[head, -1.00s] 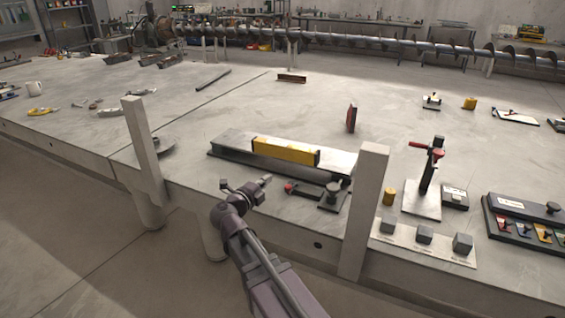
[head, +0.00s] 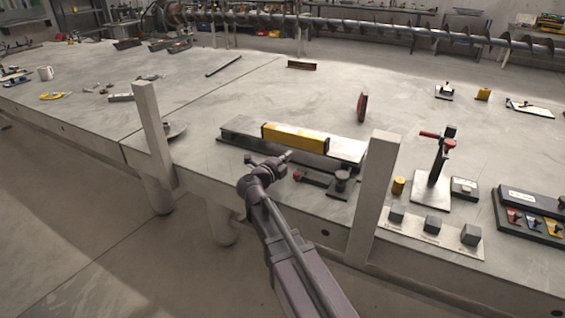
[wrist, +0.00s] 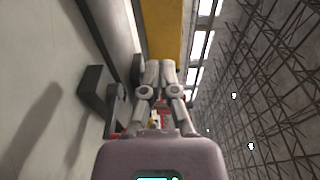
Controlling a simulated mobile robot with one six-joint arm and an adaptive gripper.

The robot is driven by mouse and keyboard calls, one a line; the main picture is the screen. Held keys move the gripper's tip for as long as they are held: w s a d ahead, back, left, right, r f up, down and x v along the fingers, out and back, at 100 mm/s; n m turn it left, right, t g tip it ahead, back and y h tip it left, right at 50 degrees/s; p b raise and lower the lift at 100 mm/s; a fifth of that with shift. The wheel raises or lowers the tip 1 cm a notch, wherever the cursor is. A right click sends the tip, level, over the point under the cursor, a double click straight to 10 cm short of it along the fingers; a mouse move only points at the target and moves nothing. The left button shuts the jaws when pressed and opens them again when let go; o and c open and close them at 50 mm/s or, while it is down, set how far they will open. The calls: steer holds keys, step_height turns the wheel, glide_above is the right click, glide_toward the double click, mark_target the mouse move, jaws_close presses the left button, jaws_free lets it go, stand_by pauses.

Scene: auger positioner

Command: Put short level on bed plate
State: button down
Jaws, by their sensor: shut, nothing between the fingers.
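The yellow short level (head: 295,137) lies lengthwise on top of the grey bed plate (head: 240,127), near the plate's middle. The bed plate rests on the big table near its front edge. My gripper (head: 287,156) is in front of the bed plate, close to its front side and below the level in the picture. In the wrist view my gripper (wrist: 158,66) has its fingers together, with nothing held, and the yellow level (wrist: 163,30) shows just beyond the fingertips. I cannot tell whether they touch it.
Two upright posts, left (head: 152,135) and right (head: 373,195), stand at the table's front edge. A small dark clamp fixture (head: 341,183) sits right of my gripper. A red-handled stand (head: 434,185) and several grey blocks (head: 432,224) lie further right. The table behind is mostly clear.

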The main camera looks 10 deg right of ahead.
mark_target(295, 142)
steer(key=w, duration=0.1)
steer(key=w+d, duration=0.1)
steer(key=w, duration=0.1)
steer(key=w+d, duration=0.1)
steer(key=w, duration=0.1)
steer(key=shift+w, duration=0.7)
steer(key=w, duration=0.7)
steer(key=shift+w, duration=0.2)
steer(key=shift+s, duration=0.1)
